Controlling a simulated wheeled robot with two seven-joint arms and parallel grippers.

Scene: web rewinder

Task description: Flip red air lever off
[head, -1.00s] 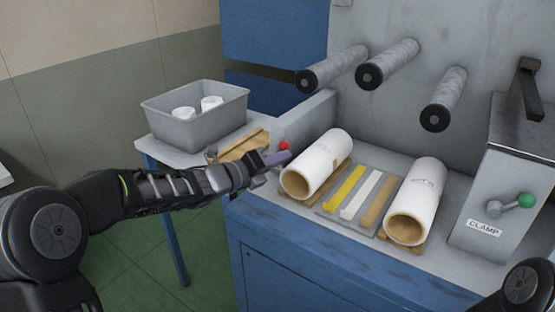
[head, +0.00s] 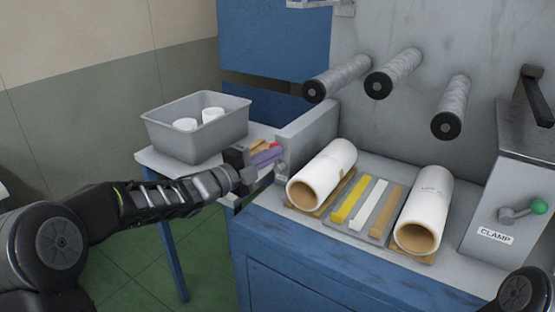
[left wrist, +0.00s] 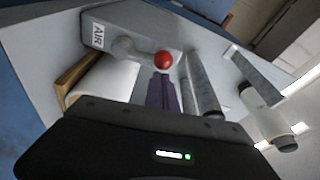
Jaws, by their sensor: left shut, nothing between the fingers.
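The red ball knob (head: 274,145) of the air lever shows partly behind my left fingertips in the head view, at the left end of the machine. In the left wrist view the whole red knob (left wrist: 163,60) is visible just beyond the fingertips, right of a round grey pivot and the AIR label (left wrist: 98,35). My left gripper (head: 268,156) is shut and empty, its purple fingers (left wrist: 162,92) pointing at the knob. Whether they touch it I cannot tell. My right gripper is out of view.
A white roll (head: 323,172) lies just right of the lever. A grey bin (head: 200,140) stands on the side table at left. Grey spindles (head: 397,72) stick out above the rolls. A green-knobbed CLAMP lever (head: 522,212) is at far right.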

